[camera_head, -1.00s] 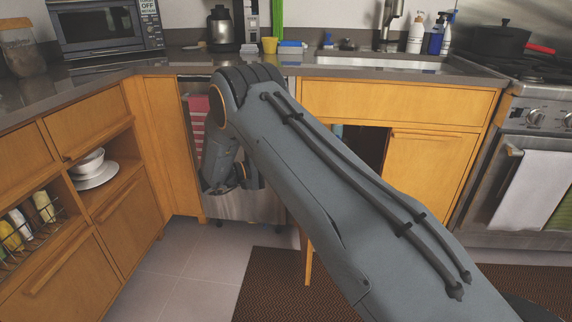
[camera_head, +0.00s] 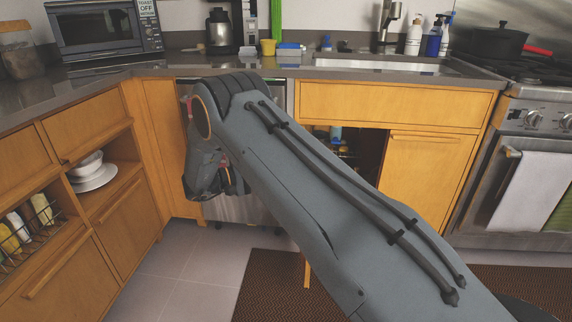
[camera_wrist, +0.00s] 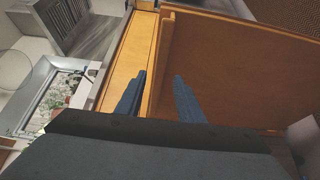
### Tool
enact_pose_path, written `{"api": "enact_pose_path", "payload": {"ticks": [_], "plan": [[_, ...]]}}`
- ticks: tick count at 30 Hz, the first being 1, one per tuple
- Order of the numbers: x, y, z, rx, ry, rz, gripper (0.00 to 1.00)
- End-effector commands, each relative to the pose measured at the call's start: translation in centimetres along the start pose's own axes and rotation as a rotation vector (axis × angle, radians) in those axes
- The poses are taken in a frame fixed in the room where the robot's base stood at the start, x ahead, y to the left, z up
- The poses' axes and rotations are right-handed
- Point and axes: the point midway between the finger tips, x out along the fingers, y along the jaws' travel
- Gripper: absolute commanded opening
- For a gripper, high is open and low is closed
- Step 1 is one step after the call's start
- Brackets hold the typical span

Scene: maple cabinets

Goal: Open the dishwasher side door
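The dishwasher (camera_head: 238,207) is the steel front under the counter, left of the sink cabinet. My arm covers much of it, and its upper edge shows just below the countertop. In the head view my wrist hangs in front of it and the fingertips are hidden. In the wrist view my gripper (camera_wrist: 160,75) is open, its two dark blue fingers apart. A wooden panel (camera_wrist: 230,70) with a raised strip (camera_wrist: 160,60) along its left edge lies beyond them. The strip shows between the fingers; I cannot tell whether they touch it.
The sink cabinet is open on its left, with items inside; an edge-on wooden door (camera_head: 307,268) shows below my arm. Its right door (camera_head: 428,168) is shut. The stove (camera_head: 530,180) stands right, drawers (camera_head: 122,222) left. A brown mat (camera_head: 268,285) lies on the floor.

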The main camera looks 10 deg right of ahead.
Motion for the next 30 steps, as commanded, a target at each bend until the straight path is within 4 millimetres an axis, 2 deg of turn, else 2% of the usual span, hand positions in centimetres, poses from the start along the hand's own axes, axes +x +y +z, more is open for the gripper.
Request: {"api": "enact_pose_path", "payload": {"ticks": [3,7,20,23,26,30], "plan": [[-1.9,-0.1,0.0,0.0,0.002,0.0,0.34],[-3.1,0.0,-0.1,0.0,0.001,0.0,0.34],[-3.5,0.2,-0.2,0.008,0.007,-0.003,0.34],[-3.2,1.2,-1.4,0.061,0.06,-0.025,0.34],[-2.9,3.2,-3.9,0.172,0.177,-0.082,0.34],[-3.3,7.1,-8.3,0.368,0.401,-0.225,0.34]]}}
